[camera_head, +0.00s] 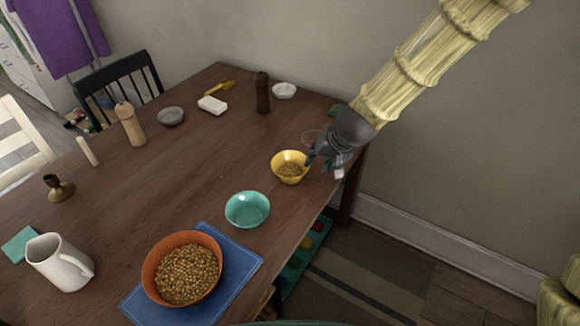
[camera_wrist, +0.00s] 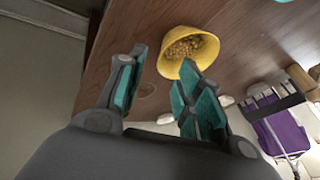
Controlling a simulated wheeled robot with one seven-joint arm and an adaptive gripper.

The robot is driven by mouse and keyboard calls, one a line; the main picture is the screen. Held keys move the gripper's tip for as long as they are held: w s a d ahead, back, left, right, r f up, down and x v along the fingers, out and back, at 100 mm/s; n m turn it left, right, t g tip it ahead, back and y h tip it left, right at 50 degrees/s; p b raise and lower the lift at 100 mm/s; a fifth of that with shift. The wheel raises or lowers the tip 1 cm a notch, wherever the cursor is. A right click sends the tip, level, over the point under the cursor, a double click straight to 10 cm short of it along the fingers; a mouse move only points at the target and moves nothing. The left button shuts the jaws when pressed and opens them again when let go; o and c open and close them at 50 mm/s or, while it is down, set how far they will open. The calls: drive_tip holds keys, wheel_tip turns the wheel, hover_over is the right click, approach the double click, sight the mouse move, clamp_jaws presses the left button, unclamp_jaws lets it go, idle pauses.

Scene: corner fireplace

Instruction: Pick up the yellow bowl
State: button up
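The yellow bowl (camera_head: 290,168) stands upright near the right edge of the wooden table, with small brown pieces in it. My gripper (camera_head: 318,160) is just to its right in the head view, close to its rim. In the wrist view the yellow bowl (camera_wrist: 190,52) lies beyond the tips of my gripper (camera_wrist: 163,62). The two teal-padded fingers are apart with nothing between them. The right finger overlaps the bowl's near rim in that view; I cannot tell whether it touches.
A teal bowl (camera_head: 247,209) stands in front of the yellow bowl. An orange bowl (camera_head: 150,268) full of brown pieces sits on a blue mat (camera_head: 245,262). A dark mill (camera_head: 262,92) and a white bowl (camera_head: 285,90) stand behind. The wall is close behind my arm.

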sight(302, 172)
drive_tip(key=x, duration=0.4)
drive_tip(key=shift+w+a, duration=0.35)
drive_tip(key=shift+a, duration=0.1)
drive_tip(key=shift+p+x, duration=0.4)
drive_tip(key=shift+x, duration=2.7)
drive_tip(key=shift+d, duration=0.1)
clamp_jaws()
